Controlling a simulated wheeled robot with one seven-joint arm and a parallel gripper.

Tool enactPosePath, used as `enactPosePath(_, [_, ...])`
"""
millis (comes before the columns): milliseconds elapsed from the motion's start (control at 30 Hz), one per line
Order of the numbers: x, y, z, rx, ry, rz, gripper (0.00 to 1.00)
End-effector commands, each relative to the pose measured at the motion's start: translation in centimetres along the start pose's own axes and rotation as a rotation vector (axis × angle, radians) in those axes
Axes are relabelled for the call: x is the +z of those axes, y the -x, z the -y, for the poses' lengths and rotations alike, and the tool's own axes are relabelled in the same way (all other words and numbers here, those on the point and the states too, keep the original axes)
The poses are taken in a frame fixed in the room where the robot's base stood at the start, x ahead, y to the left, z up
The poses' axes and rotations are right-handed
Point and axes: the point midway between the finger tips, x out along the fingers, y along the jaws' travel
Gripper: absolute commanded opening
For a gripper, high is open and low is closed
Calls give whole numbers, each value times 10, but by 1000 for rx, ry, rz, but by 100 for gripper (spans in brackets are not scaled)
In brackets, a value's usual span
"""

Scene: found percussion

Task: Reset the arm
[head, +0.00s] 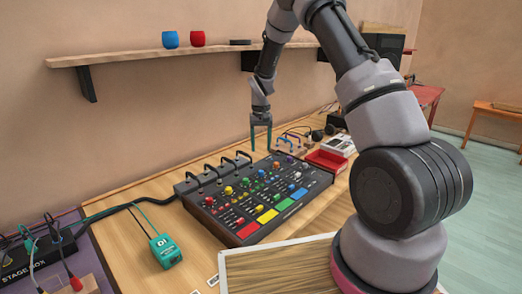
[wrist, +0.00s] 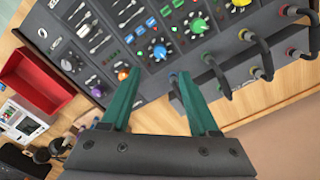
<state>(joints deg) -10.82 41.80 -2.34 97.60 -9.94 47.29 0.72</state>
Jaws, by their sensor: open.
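My gripper (head: 261,139) hangs from my raised arm, pointing down above the back edge of the dark mixer (head: 248,227). Its green fingers are apart and nothing is between them. In the wrist view my gripper (wrist: 153,85) is over the mixer's panel (wrist: 215,45), with a blue knob (wrist: 159,52) just beyond the fingertips. The fingers look clear of the panel, but the exact gap is hard to tell.
Black cables loop along the mixer's back edge. A red tray (head: 326,160) stands right of it, and a teal DI box (head: 165,250) left. A stage box (head: 38,257) is far left. A wall shelf (head: 140,56) holds blue (head: 170,39) and red (head: 197,38) cups.

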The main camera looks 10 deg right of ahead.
Motion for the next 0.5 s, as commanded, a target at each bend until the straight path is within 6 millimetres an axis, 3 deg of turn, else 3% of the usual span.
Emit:
enactPosePath(267, [0,5,-1,-2,-2,-5,61])
enactPosePath(367, [3,25,-4,-13,-12,-22,61])
enactPosePath(500, [16,77,-12,-41,-37,-68,61])
